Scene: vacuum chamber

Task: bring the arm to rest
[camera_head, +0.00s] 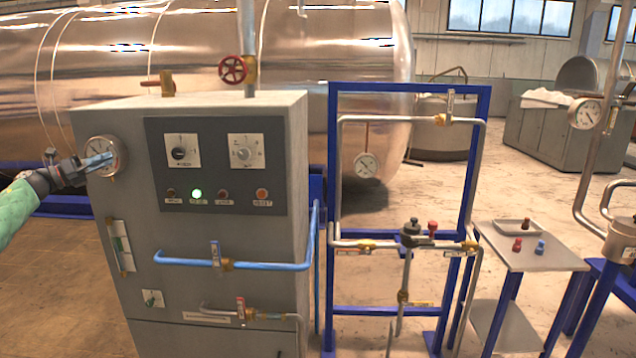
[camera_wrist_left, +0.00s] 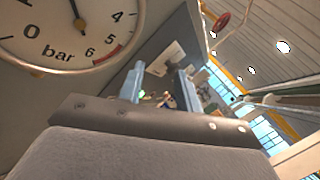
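My left gripper (camera_head: 97,161) comes in from the left of the head view, in front of the upper left of the grey control cabinet (camera_head: 205,318). Its fingers overlap the round pressure gauge (camera_head: 108,146) in that view. In the left wrist view, the two blue-grey fingers of the gripper (camera_wrist_left: 159,88) stand apart with nothing held between them. The gauge (camera_wrist_left: 60,30) is at the upper left there, beside the fingers, with its bar scale close to the camera. My right gripper is not in view.
The cabinet has a dark panel (camera_head: 215,190) with two knobs and a lit green lamp (camera_head: 196,194). A red valve wheel (camera_head: 232,69) sits above it. A blue pipe frame (camera_head: 334,130) stands to its right, then a small table (camera_head: 545,258). Floor shows at left.

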